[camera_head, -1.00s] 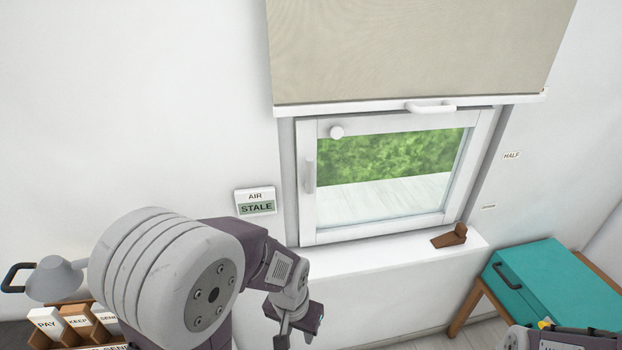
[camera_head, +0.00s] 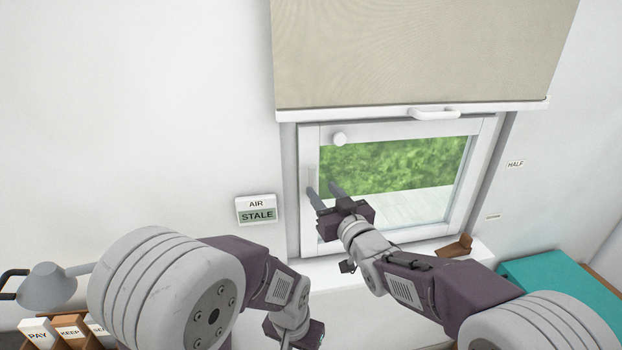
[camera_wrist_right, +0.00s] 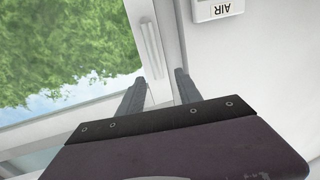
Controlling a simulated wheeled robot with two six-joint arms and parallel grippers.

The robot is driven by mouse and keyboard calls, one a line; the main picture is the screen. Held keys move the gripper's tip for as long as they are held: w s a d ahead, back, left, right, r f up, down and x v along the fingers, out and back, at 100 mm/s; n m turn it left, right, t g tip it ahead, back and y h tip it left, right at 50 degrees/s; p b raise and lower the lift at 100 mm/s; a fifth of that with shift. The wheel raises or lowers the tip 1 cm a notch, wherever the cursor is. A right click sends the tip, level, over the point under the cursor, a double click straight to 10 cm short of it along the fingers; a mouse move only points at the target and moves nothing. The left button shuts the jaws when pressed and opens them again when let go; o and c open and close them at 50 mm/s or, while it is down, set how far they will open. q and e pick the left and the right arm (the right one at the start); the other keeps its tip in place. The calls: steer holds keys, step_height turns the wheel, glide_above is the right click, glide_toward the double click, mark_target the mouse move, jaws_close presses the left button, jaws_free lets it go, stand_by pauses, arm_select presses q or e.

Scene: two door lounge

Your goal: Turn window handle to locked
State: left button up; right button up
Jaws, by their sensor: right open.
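The white window handle (camera_head: 311,176) is a slim upright bar on the left side of the window frame (camera_head: 307,222). It also shows in the right wrist view (camera_wrist_right: 150,45). My right gripper (camera_head: 322,187) is open and empty in front of the handle's lower part. In the right wrist view the handle's near end lies between the lines of the two fingers (camera_wrist_right: 159,77); I cannot tell if they touch it. My left gripper (camera_head: 296,335) hangs low at the bottom edge, partly cut off, its jaws unclear.
A beige blind (camera_head: 420,50) with a white pull bar (camera_head: 435,113) hangs above. A brown wedge (camera_head: 455,248) stands on the sill. The AIR STALE sign (camera_head: 256,209) is left of the window.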

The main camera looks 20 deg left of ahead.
mark_target(314, 177)
steer(key=p+x, duration=0.2)
steer(key=x, duration=0.2)
steer(key=p+x, duration=0.2)
steer(key=x, duration=0.2)
steer(key=shift+w+d, duration=0.2)
steer(key=shift+w+a, duration=0.25)
steer(key=shift+w, duration=0.15)
steer(key=shift+f, duration=0.1)
jaws_close()
stand_by(0.7)
